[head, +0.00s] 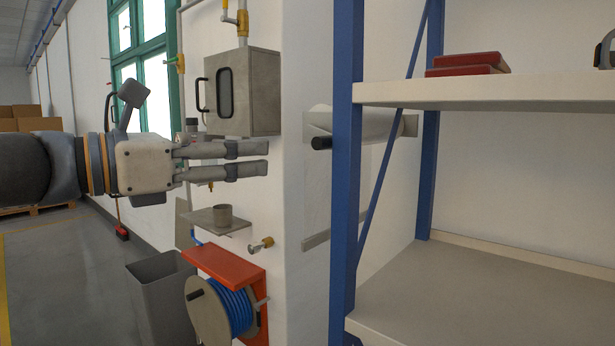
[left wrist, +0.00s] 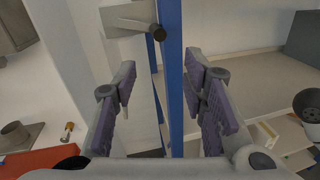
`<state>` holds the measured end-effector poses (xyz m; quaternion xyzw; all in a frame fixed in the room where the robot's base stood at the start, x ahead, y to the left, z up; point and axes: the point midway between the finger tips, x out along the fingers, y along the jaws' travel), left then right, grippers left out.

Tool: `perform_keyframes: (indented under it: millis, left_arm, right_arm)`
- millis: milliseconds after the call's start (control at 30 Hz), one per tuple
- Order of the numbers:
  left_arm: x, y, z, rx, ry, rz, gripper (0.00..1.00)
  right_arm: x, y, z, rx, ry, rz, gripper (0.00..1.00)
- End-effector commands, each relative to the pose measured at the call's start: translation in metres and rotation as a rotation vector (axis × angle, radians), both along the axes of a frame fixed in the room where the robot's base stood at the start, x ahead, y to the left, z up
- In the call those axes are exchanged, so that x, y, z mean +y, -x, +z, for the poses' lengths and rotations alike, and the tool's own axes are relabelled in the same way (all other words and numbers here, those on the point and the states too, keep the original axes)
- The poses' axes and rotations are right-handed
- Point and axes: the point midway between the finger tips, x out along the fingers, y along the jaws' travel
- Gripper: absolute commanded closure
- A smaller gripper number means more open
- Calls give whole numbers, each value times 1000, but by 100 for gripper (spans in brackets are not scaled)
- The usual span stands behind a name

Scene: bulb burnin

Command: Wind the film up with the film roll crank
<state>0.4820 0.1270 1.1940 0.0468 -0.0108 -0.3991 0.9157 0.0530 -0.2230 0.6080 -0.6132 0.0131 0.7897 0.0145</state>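The film roll (head: 370,122) is a pale roll on wall brackets, partly hidden behind the blue shelf post in the head view. A pale sheet of film (head: 340,190) hangs below it, with a bar at its lower edge. The crank's black handle (head: 321,142) sticks out at the roll's left end; a black knob that looks like it (left wrist: 158,33) also shows in the left wrist view. My left gripper (head: 267,158) is left of the handle in the head view, fingers pointing right. In the left wrist view its fingers (left wrist: 160,78) are wide apart and empty. My right gripper is out of view.
The blue shelf post (head: 344,200) stands close beside the roll, with shelves (head: 480,90) to the right. A grey wall cabinet (head: 245,92) is behind my gripper. Below are a small ledge with a cup (head: 222,214), an orange hose reel bracket (head: 225,265) and a grey bin (head: 160,290).

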Motion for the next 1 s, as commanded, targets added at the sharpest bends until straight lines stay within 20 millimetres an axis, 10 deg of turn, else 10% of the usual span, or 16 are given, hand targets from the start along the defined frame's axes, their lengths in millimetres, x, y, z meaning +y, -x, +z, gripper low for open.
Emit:
perform_keyframes:
  millis: [600, 1000]
  left_arm:
    - [-80, -75, 6, -1, 23, -1, 61]
    - [-87, -81, 9, -4, 22, -1, 70]
  right_arm:
    - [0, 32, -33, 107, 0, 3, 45]
    - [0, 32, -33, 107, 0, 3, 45]
